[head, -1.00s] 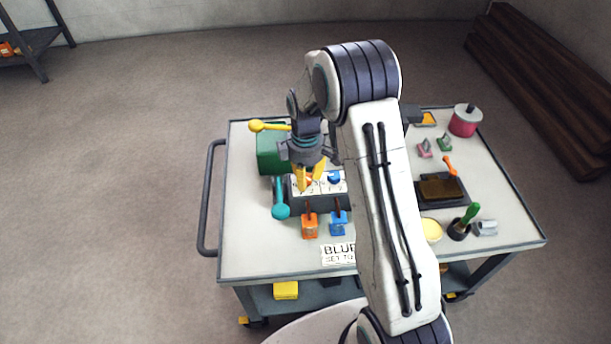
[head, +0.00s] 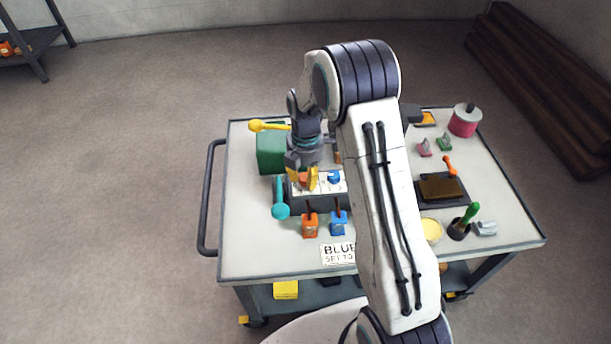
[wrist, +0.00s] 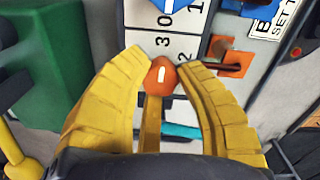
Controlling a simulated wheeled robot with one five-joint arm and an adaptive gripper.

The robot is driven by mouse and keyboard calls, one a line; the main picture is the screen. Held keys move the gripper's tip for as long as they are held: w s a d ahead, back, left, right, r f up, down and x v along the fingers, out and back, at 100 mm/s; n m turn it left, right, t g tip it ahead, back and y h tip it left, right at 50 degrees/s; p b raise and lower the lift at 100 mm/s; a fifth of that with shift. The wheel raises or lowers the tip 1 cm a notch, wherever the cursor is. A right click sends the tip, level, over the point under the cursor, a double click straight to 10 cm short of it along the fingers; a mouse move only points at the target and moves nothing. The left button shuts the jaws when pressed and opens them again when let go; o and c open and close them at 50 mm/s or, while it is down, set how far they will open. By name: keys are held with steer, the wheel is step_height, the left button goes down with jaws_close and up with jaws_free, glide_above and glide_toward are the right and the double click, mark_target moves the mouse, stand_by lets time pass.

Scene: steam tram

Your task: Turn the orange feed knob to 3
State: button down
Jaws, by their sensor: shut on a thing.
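The orange feed knob (wrist: 161,78) sits on a white dial plate (wrist: 186,45) with printed numbers, among them 3, 0, 2 and 1. A white mark shows on the knob's top; I cannot tell for sure which number it points to. My gripper (wrist: 165,66) has its yellow fingers on both sides of the knob, shut on it. In the head view my gripper (head: 303,180) is over the left part of the dark control box (head: 318,202), and the orange knob (head: 303,177) shows between the fingers. A blue knob (head: 334,177) is just right of it.
A teal lever (head: 280,210) and a green box (head: 271,153) stand close on the left. An orange switch (head: 310,224) and a blue switch (head: 338,223) are in front, with a sign (head: 337,254) nearer. My arm hides the cart's middle.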

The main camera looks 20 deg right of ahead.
steer(key=shift+s+f, duration=0.1)
steer(key=shift+f, duration=0.05)
stand_by(0.4)
steer(key=c, duration=0.8)
jaws_free()
